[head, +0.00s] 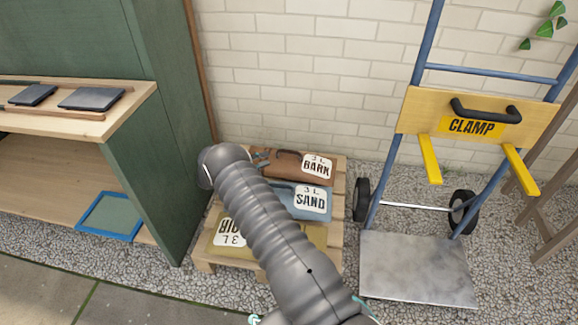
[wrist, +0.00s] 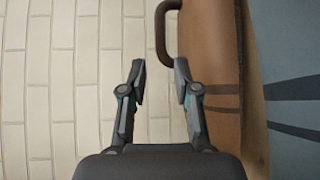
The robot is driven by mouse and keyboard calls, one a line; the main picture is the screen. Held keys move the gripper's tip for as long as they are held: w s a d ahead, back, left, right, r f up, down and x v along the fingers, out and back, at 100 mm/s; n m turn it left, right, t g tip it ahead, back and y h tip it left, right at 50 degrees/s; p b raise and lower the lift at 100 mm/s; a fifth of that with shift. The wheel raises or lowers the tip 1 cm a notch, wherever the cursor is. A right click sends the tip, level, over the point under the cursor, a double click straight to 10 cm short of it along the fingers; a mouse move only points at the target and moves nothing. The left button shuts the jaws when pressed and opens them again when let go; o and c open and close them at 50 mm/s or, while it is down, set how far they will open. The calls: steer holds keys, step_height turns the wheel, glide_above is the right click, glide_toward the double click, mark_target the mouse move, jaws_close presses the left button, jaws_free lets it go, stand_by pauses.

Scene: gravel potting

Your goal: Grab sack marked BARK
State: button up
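The brown sack marked BARK (head: 317,167) lies at the back of a wooden pallet (head: 335,240), against the brick wall. Its dark handle (head: 288,154) faces the wall. My gripper (head: 262,160) is at the sack's left end, mostly hidden behind my arm. In the wrist view my gripper (wrist: 160,68) is open and empty. The brown sack (wrist: 212,50) fills the right side there, and its handle (wrist: 161,35) lies just beyond the fingertips, nearer the right one. I cannot tell whether that finger touches it.
A blue SAND sack (head: 311,201) and an ochre sack (head: 225,240), its label partly hidden by my arm, lie in front on the pallet. A green cabinet (head: 165,120) stands close on the left. A hand truck with a CLAMP board (head: 420,112) stands on the right.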

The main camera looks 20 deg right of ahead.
mark_target(289, 152)
steer(key=x, duration=0.7)
steer(key=shift+b+x, duration=0.55)
steer(key=shift+x, duration=2)
steer(key=shift+s+f, duration=0.1)
steer(key=shift+s, duration=0.05)
jaws_close()
